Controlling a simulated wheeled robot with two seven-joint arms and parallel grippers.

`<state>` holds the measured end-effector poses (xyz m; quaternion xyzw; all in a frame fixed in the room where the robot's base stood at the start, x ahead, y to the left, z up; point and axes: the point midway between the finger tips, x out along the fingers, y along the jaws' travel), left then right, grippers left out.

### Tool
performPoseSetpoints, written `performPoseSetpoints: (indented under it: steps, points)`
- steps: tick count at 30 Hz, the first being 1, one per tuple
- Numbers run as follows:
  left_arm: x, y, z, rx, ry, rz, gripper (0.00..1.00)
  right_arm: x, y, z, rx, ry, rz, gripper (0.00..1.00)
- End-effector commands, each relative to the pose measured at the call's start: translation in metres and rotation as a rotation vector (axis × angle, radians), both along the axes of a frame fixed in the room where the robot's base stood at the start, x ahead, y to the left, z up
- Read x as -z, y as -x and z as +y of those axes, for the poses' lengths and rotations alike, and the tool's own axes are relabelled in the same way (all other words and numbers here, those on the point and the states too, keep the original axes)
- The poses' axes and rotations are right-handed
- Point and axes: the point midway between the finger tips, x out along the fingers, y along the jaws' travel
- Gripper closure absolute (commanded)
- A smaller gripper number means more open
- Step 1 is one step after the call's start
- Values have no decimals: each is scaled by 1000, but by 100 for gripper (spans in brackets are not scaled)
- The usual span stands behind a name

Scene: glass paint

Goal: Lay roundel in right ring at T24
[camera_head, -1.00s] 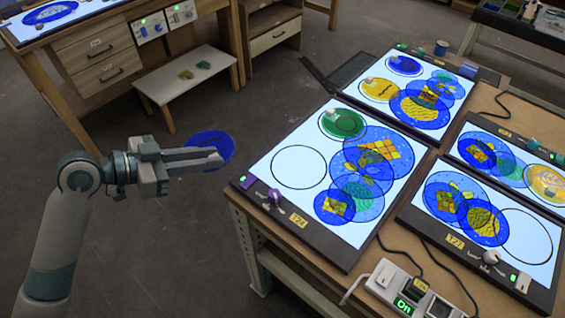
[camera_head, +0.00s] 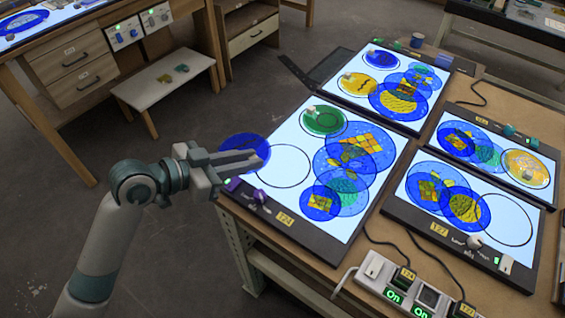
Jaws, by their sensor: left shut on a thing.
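My left gripper (camera_head: 254,158) is shut on a dark blue roundel (camera_head: 238,142). It holds the roundel over the left edge of the light panel labelled T24 (camera_head: 285,220); the height above the panel is hard to judge. An empty black-outlined ring (camera_head: 306,180) lies on the panel just right of the roundel, its left side close to the roundel and fingertips. The panel's other ring, further back, holds a green roundel (camera_head: 323,121). Several overlapping blue discs with yellow and green patterns (camera_head: 355,150) cover the panel's right part. My right gripper is not in view.
Other lit panels stand behind (camera_head: 355,95) and to the right, one labelled T27 (camera_head: 439,229). A power strip (camera_head: 375,268) with cables lies at the table's front. Knobs (camera_head: 260,196) sit on T24's near frame. A low white stool (camera_head: 165,85) stands back left.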

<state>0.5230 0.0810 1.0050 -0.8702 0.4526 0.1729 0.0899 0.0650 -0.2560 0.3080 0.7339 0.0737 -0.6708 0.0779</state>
Motion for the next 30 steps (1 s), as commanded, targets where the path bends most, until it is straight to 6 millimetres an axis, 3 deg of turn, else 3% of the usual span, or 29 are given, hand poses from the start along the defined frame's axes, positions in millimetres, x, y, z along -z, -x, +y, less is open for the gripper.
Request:
performPoseSetpoints:
  steps: [1,6,12,18,30]
  points:
    - [-5,-1,-25,11,3,-6,100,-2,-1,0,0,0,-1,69]
    - [-13,3,-99,29,2,-7,100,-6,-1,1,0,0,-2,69]
    - [-27,15,-164,47,2,-6,100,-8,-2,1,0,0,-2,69]
    - [-33,24,-191,56,-1,-3,100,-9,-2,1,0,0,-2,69]
    - [-32,24,-191,56,0,-1,100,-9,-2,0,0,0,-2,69]
